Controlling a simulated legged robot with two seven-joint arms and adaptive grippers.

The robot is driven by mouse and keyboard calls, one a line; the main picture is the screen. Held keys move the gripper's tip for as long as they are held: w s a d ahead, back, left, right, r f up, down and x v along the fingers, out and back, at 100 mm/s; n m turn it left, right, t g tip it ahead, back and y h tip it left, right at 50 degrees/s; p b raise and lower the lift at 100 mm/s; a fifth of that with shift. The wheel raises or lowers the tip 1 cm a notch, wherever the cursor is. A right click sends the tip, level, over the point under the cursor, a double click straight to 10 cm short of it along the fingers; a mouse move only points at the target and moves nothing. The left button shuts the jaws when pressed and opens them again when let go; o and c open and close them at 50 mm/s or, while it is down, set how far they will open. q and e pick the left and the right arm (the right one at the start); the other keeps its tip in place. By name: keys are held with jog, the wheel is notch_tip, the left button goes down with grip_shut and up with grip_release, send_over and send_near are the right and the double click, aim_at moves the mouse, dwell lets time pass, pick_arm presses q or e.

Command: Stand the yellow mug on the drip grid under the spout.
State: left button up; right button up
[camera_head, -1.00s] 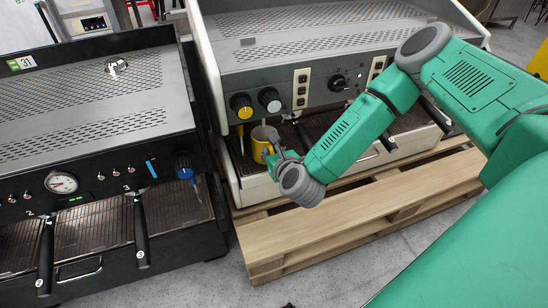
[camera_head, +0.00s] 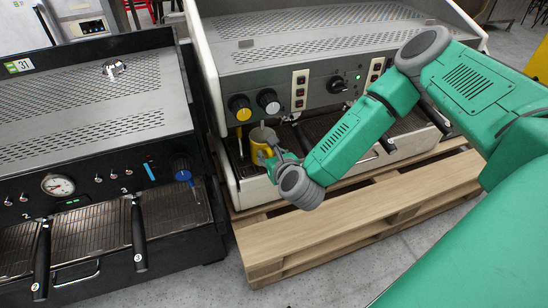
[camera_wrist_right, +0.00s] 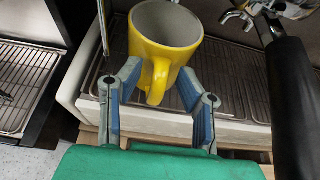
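The yellow mug (camera_head: 260,152) is at the left end of the pale machine's drip grid (camera_head: 326,124), below the yellow and grey knobs. In the right wrist view the mug (camera_wrist_right: 165,45) looks upright and empty on the grid (camera_wrist_right: 218,88), its handle facing me. My right gripper (camera_wrist_right: 159,85) has its blue-padded fingers apart, one on each side of the handle; I cannot tell whether the tips touch the mug. A metal spout (camera_wrist_right: 237,15) shows to the mug's right in the wrist view. Whether a spout is directly above the mug is hidden. My left gripper is out of view.
A black-handled portafilter (camera_wrist_right: 290,95) stands close to the right of my gripper. A thin metal wand (camera_wrist_right: 104,28) is left of the mug. The black machine (camera_head: 90,130) stands on the left. A wooden pallet (camera_head: 330,226) supports the pale machine.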

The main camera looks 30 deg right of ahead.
jog(key=v, duration=1.2)
jog(key=s+a+f+n+g+y, duration=0.3)
jog(key=s+a+f+n+y, duration=0.25)
jog(key=a+n, duration=0.5)
jog(key=s+d+f+n+g, duration=0.1)
jog(key=s+f+n+g, duration=0.65)
jog(key=n, duration=1.05)
jog(key=s+d+n+g+h, duration=0.2)
jog(key=s+d+n+h, duration=0.1)
jog(key=s+d+n, duration=0.6)
notch_tip(320, 180, up, 15)
jog(key=a+n+p, duration=0.1)
jog(key=p, duration=1.4)
jog(key=shift+w+f+n+p, duration=0.15)
jog(key=shift+w+n+p, duration=0.15)
jog(key=shift+w+n, duration=0.1)
jog(key=shift+w+y, duration=0.1)
jog(key=shift+y, duration=0.15)
